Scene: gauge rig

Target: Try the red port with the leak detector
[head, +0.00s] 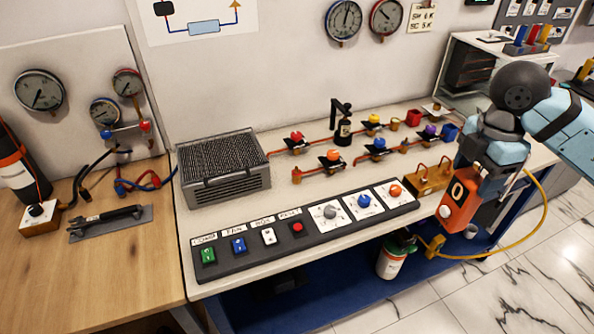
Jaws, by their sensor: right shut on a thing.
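My right gripper (478,172) is shut on an orange handheld detector (460,203) with a black face reading 0. It holds the detector above the front right of the bench. A yellow hose (540,225) loops from behind it down to a brass-coloured end piece (434,246). A red port-like block (413,118) sits at the back right of the bench, apart from the detector. A blue one (449,131) is to its right. The gripper's fingertips are partly hidden by the detector. My left gripper is out of view.
Copper pipes with coloured valve knobs, such as a red one (296,136), cross the bench (300,185). A black control panel (310,229) lines the front edge. A grey vented unit (222,168) stands left. A wooden table (110,260) adjoins. A bottle (392,258) stands below.

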